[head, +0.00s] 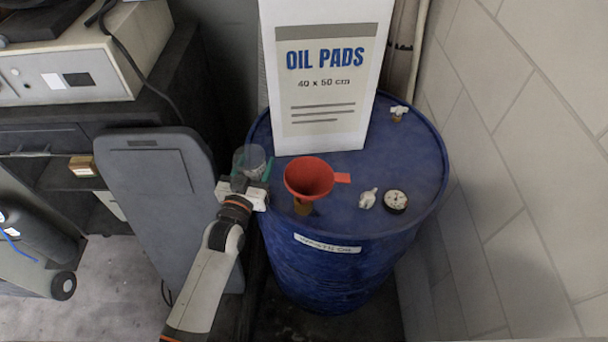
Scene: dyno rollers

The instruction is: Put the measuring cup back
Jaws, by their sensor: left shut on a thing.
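A clear measuring cup (250,160) is at the left edge of the blue drum's top in the head view. My left gripper (252,181) is shut on it, with the arm reaching up from below. Green parts show at the cup's sides near the jaws. Part of the cup is hidden by the gripper, and I cannot tell whether its base touches the drum top. The blue drum (318,279) carries a label on its front. My right gripper is not in view.
A red funnel (309,177) stands just right of the cup. A white oil pads box (325,75) stands behind it. A round gauge (396,200), a white fitting (368,198) and a small tap (398,112) are on the drum. A grey panel (150,200) stands left; a block wall (520,150) is right.

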